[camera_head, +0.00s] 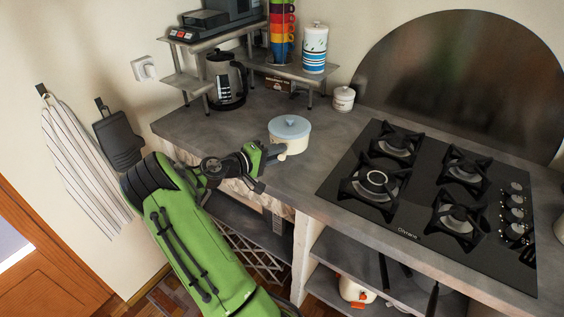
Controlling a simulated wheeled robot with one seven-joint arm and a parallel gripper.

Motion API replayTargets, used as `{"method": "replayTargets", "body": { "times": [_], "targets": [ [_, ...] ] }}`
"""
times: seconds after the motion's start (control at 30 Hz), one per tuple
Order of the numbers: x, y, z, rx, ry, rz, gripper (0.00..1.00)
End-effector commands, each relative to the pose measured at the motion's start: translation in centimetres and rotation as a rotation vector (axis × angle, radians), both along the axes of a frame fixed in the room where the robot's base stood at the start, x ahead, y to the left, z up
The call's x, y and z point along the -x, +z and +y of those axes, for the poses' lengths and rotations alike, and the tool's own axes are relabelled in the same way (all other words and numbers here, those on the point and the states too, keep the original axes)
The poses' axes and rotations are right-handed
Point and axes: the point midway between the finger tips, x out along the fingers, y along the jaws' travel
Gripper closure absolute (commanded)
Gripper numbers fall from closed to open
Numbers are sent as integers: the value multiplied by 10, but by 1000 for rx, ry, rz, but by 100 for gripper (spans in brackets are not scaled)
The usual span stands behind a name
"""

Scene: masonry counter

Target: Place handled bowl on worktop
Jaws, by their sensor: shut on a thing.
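The handled bowl (293,143) is a cream round pot with a light blue top that looks like a lid. It is at or just above the grey worktop (330,135), left of the hob; I cannot tell whether its base touches. My gripper (268,156) reaches in from the lower left at the worktop's front edge. It is shut on the bowl's short handle at the front left side. The bowl looks upright. The fingertips are small and partly hidden at the handle.
A black gas hob (425,195) fills the right of the counter. A kettle (225,80), a metal shelf (290,68) with stacked cups (282,25) and a striped canister (315,50), and a small white jar (343,99) stand behind. Bare worktop lies left and right of the bowl.

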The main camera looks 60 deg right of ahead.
Motion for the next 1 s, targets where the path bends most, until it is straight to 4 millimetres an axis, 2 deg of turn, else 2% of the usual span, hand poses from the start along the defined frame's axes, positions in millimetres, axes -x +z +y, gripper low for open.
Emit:
{"method": "replayTargets", "body": {
  "times": [0.27, 0.6, 0.63, 0.8, 1.0],
  "targets": [
    [0, -39, -1, 6, 0, 0, 100],
    [0, -44, -1, 8, 0, -3, 100],
    [0, -46, 0, 1, 2, -2, 75],
    [0, -45, 0, 2, 1, -1, 51],
    [0, -45, 0, 2, 1, -1, 51]
  ]
}}
